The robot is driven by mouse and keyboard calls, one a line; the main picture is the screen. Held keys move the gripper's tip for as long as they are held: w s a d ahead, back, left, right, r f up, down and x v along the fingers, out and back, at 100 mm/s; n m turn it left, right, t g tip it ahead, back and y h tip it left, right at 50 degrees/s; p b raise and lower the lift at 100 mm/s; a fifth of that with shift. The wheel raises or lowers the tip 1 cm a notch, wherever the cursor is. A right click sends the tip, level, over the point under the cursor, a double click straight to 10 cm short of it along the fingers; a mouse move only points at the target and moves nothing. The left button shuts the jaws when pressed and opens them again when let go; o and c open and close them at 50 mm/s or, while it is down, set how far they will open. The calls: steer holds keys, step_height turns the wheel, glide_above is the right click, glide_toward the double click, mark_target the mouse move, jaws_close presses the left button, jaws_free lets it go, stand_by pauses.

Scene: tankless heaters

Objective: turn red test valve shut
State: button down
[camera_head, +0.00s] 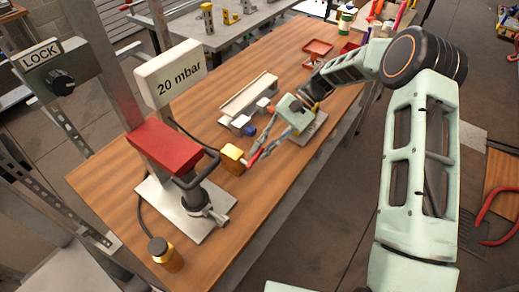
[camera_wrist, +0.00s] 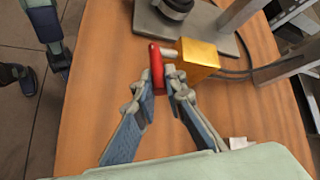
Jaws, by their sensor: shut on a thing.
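The red test valve's lever (camera_wrist: 156,66) is a slim red bar beside a brass block (camera_wrist: 197,57), joined to it by a short metal stem. In the head view the red lever (camera_head: 253,159) is small, just right of the brass block (camera_head: 232,157). My gripper (camera_wrist: 162,84) is shut on the lever's near end, with one blue-grey finger on each side. In the head view my gripper (camera_head: 260,150) reaches down to it from the upper right. The fingertips hide part of the lever.
A brass jar (camera_head: 165,255) sits near the front edge. Wooden table surface (camera_wrist: 100,100) is clear left of my gripper.

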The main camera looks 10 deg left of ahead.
steer(key=shift+w+f+g+y+b, duration=0.1)
steer(key=shift+f+g+y+b, duration=0.5)
steer(key=shift+g+b, duration=0.3)
steer(key=shift+g, duration=0.3)
steer(key=c, duration=2)
jaws_free()
steer(key=shift+o, duration=0.2)
steer(key=v, duration=1.2)
